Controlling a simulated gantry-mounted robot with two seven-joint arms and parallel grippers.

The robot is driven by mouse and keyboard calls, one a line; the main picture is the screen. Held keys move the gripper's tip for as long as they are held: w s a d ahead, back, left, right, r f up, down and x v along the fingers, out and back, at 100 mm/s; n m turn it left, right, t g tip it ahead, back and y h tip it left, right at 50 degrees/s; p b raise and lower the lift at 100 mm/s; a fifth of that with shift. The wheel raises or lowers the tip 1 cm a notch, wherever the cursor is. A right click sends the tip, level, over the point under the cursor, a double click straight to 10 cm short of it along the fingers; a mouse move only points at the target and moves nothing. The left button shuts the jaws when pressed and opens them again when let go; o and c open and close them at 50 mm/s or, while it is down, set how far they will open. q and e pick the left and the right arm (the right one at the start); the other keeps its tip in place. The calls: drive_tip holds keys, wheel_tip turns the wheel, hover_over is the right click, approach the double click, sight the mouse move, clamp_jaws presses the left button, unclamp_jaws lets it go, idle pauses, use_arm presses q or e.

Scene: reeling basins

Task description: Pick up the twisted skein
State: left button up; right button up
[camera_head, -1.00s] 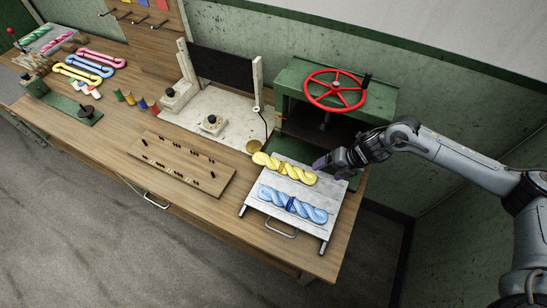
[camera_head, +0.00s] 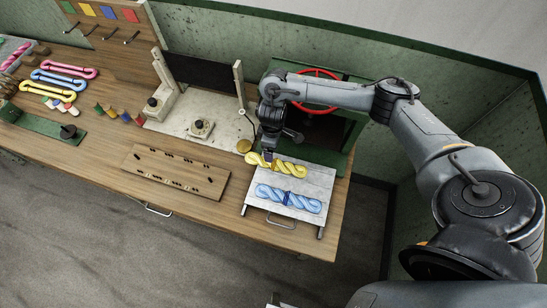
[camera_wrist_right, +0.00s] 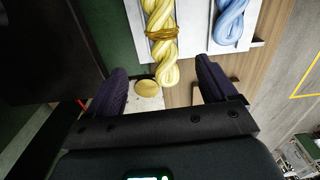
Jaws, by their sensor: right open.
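A yellow twisted skein (camera_head: 285,170) lies on the far part of a pale metal tray (camera_head: 310,182). A blue twisted skein (camera_head: 288,198) lies nearer the front of the same tray. My right gripper (camera_head: 266,156) is at the left end of the yellow skein. In the right wrist view my open fingers (camera_wrist_right: 163,70) stand on either side of the end of the yellow skein (camera_wrist_right: 161,18), with gaps on both sides. The blue skein (camera_wrist_right: 229,22) is outside them, to the right. My left gripper is not in view.
A green press (camera_head: 340,135) with a red handwheel (camera_head: 312,108) stands behind the tray. A brass disc (camera_head: 244,146) is just left of my right gripper. A pegged wooden board (camera_head: 175,173) lies left of the tray. Bare tabletop shows between them.

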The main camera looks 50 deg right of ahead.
sight(275, 164)
wheel_tip(275, 164, down, 3)
drive_tip(key=shift+w+a+f+m+b, duration=0.15)
drive_tip(key=shift+m+b, duration=0.15)
drive_tip(key=shift+b, duration=0.55)
drive_tip(key=shift+f, duration=0.75)
drive_tip(key=shift+w+a+f+b, duration=0.1)
drive_tip(key=shift+a+f, duration=0.05)
drive_tip(key=shift+f, duration=0.7)
drive_tip(key=shift+w+a+f+b, duration=0.1)
drive_tip(key=shift+f, duration=0.75)
drive_tip(key=shift+w+a+f+b, duration=0.1)
drive_tip(key=shift+a+f, duration=0.05)
drive_tip(key=shift+f, duration=1.05)
drive_tip(key=c, duration=1.1)
drive_tip(key=shift+c, duration=0.3)
drive_tip(key=shift+r, duration=0.1)
